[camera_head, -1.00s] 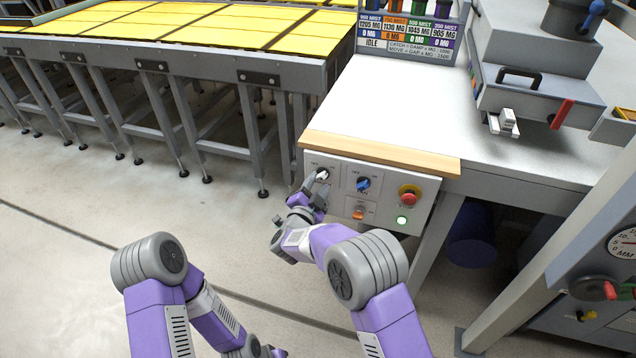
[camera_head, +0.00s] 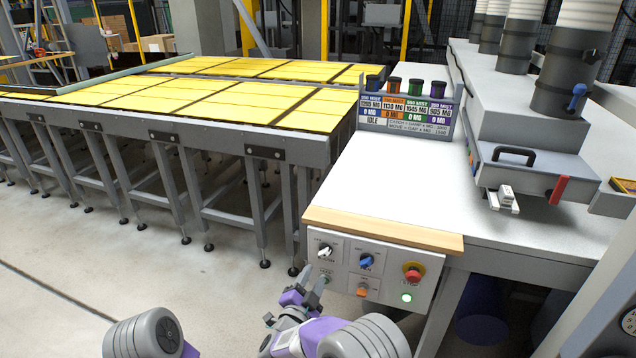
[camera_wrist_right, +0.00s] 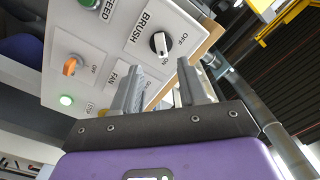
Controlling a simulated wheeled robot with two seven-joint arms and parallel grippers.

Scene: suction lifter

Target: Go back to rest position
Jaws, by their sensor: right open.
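My right gripper (camera_head: 298,285) is open and empty, in front of the lower left of the control panel (camera_head: 388,282). Its two grey fingers (camera_wrist_right: 160,85) also show in the right wrist view, with a gap between them. The black and white brush knob (camera_head: 325,251) is just beyond the fingertips and apart from them.
A wooden edge strip (camera_head: 380,229) runs above the panel, along the white worktop (camera_head: 390,185). The panel also has an orange knob (camera_head: 362,289), a red stop button (camera_head: 413,271) and a lit green lamp (camera_head: 407,297). Yellow-topped tables (camera_head: 130,97) stand left. Floor in front is open.

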